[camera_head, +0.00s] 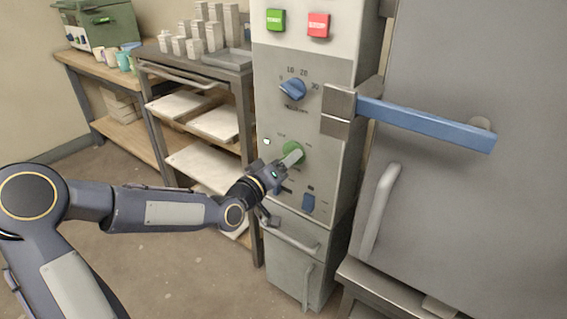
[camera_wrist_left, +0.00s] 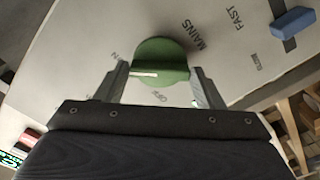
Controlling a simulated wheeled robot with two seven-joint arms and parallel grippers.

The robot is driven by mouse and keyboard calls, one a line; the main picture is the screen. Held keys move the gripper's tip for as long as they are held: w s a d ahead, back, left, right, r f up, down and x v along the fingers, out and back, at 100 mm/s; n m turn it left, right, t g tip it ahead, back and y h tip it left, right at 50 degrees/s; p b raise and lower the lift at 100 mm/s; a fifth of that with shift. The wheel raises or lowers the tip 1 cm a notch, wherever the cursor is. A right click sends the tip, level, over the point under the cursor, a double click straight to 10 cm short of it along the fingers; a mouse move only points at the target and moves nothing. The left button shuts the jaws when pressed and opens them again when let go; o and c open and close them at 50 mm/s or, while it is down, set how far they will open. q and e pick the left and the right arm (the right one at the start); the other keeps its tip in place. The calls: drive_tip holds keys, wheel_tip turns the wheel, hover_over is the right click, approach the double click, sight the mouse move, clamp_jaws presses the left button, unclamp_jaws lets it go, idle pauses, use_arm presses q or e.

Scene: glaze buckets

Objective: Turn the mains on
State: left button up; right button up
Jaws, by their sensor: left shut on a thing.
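The green mains knob (camera_head: 293,151) is on the front of the grey control panel (camera_head: 275,113). In the left wrist view the knob (camera_wrist_left: 163,56) has a white pointer line directed to the picture's left, between the printed ON and OFF labels. MAINS is printed beside it. My left gripper (camera_head: 290,159) reaches the panel from the left. Its fingers (camera_wrist_left: 159,82) lie on both sides of the knob and are shut on it. The gripper partly covers the knob in the head view. My right gripper is not seen.
Above the knob are a blue dial (camera_head: 292,89), a green button (camera_head: 275,19) and a red button (camera_head: 318,24). A blue switch (camera_head: 308,202) is below right. A blue lever (camera_head: 425,122) juts out at right. A shelf rack (camera_head: 247,120) stands left of the panel.

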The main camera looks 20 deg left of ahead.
use_arm(q)
drive_tip(key=o, duration=1)
drive_tip(key=p+v, duration=0.2)
drive_tip(key=v, duration=0.6)
